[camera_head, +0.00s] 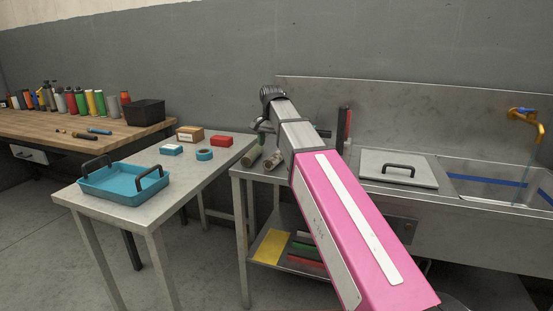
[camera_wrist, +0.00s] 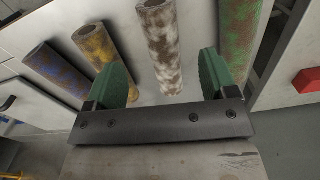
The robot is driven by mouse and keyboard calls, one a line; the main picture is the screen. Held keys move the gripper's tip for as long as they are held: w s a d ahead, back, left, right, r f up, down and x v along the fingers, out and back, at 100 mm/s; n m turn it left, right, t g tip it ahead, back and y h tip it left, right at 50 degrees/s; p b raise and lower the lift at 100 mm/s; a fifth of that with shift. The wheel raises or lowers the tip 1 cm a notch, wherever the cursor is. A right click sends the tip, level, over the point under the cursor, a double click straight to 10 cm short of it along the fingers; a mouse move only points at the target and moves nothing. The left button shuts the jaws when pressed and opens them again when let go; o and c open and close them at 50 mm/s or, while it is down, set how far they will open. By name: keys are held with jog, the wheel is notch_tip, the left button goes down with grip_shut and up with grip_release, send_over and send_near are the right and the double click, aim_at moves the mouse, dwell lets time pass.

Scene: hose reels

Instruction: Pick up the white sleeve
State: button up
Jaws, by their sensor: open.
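The white sleeve (camera_wrist: 161,45) is a tube with brown rusty blotches, lying on a pale metal top. In the wrist view it runs up from between my gripper's (camera_wrist: 165,78) two green fingers, which are apart with nothing clasped. Its near end sits about midway between them; I cannot tell the height gap. In the head view the sleeve (camera_head: 273,160) lies on the steel counter just below my gripper (camera_head: 263,134), partly beside my arm. A green sleeve (camera_wrist: 240,35) lies right of the right finger. A yellow sleeve (camera_wrist: 101,52) and a blue sleeve (camera_wrist: 57,70) lie left.
The steel counter (camera_head: 241,171) holds a grey lid (camera_head: 398,168) right of my arm, beside a sink (camera_head: 490,190). A separate table at left has a blue tray (camera_head: 122,184), a red box (camera_head: 222,141) and small items. A wall stands behind.

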aim_at(272, 156)
jog(key=f, duration=0.8)
jog(key=shift+w+f, duration=0.1)
jog(key=shift+w, duration=0.2)
jog(key=c, duration=1)
jog(key=shift+r, duration=0.2)
